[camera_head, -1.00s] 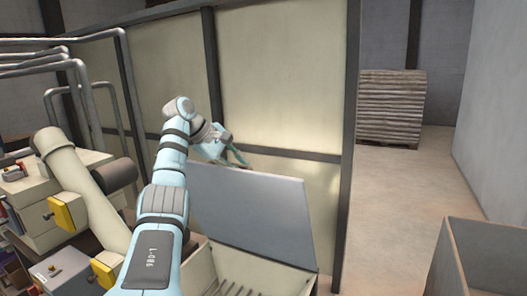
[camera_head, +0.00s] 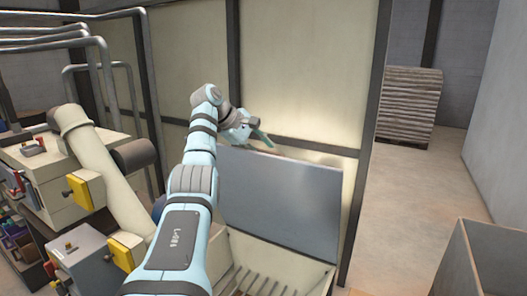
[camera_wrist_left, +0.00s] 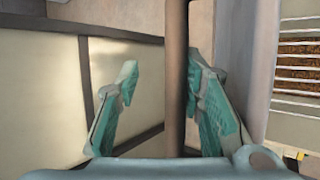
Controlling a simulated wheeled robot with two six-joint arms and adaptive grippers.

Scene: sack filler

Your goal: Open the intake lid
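The intake lid (camera_head: 285,200) is a flat grey panel standing steeply raised in the head view. Below it, the cream intake box (camera_head: 300,255) is open, with a slatted grate (camera_head: 262,284) showing inside. My left gripper (camera_head: 262,139) is at the lid's upper left edge. In the left wrist view, the two teal-padded fingers of my left gripper (camera_wrist_left: 163,85) are spread apart. A brown upright bar (camera_wrist_left: 175,60) shows between them, closer to the right finger. I cannot tell whether the bar is part of the lid or whether a finger touches it. My right gripper is not in view.
A cream partition wall (camera_head: 305,70) stands close behind the lid. A thick cream pipe (camera_head: 105,180) and yellow-fronted boxes (camera_head: 80,190) are at the left. A grey bin (camera_head: 485,260) is at the lower right. Floor is clear towards the stacked pile (camera_head: 408,105).

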